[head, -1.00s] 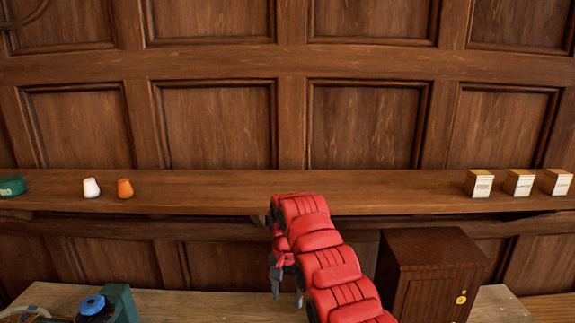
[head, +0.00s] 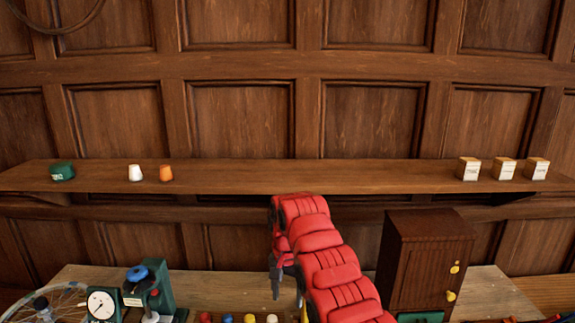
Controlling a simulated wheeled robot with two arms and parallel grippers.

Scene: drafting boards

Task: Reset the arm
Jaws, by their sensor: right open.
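My right arm, padded in red, reaches in from the bottom centre and bends over near the shelf's front edge in the picture. My right gripper (head: 287,284) hangs fingers down at its far end, with dark grey fingers spread apart. It is open, and nothing shows between the fingers. It appears in front of the wooden bench (head: 225,287), left of the brown cabinet (head: 427,260). My left arm and gripper are not in view.
A long wall shelf (head: 300,178) holds a green tin (head: 62,171), a white pot (head: 135,173), an orange pot (head: 166,173) and three small boxes (head: 504,168). A dial gauge (head: 101,304), a green-based device (head: 158,285), a spoked wheel (head: 45,300) and several coloured pieces sit along the bench.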

